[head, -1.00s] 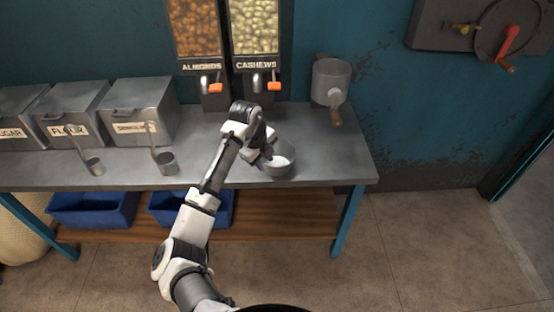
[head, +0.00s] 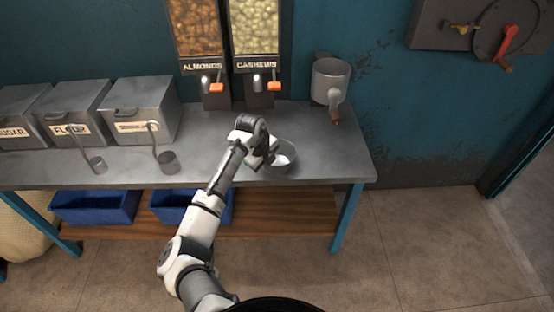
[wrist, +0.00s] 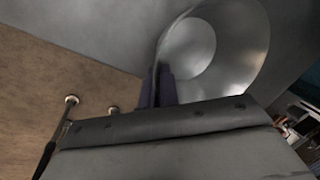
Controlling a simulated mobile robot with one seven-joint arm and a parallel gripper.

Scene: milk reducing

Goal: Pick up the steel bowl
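The steel bowl (head: 289,168) stands near the front right part of the grey worktop, with a pale patch showing inside it. It also shows in the wrist view (wrist: 235,75), with its round inside and curved rim in sight. My gripper (head: 268,161) is at the bowl's left side. In the wrist view my gripper's dark fingers (wrist: 159,86) are close together with the bowl's wall edge between them, and they look shut on it. The fingertips are partly hidden in the head view.
The worktop (head: 225,172) has two metal scoops (head: 168,163) and several lidded bins (head: 138,108) on the left. Nut dispensers (head: 257,55) stand behind. A wall-mounted metal cup (head: 330,82) is at the back right. The worktop right of the bowl is clear.

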